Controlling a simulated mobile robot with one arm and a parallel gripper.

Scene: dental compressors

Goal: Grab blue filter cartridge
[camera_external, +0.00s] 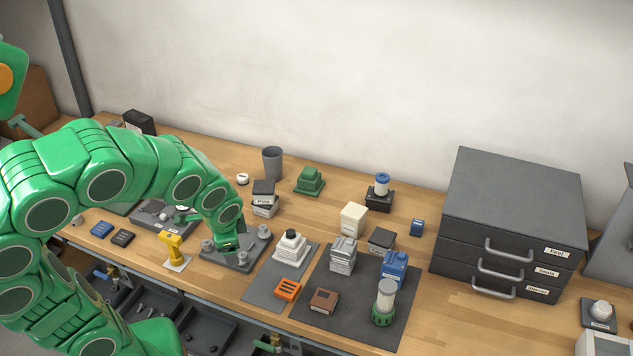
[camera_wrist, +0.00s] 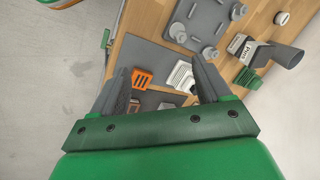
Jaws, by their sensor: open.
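The blue filter cartridge (camera_external: 382,185), a small white cylinder with blue ends, stands upright on a black block at the back of the bench, right of centre in the external view. I cannot make it out in the wrist view. My gripper (camera_external: 228,246) is well to its left and nearer the front, over the grey plate with round pegs (camera_external: 262,233). In the wrist view my gripper (camera_wrist: 165,82) has its two fingers wide apart, with nothing held between them.
A white stepped part (camera_external: 290,247), an orange slotted block (camera_external: 287,289) and a green-based filter (camera_external: 385,300) stand on dark mats. A cream box (camera_external: 353,219) and dark box (camera_external: 381,241) stand before the cartridge. A grey drawer cabinet (camera_external: 510,220) is right.

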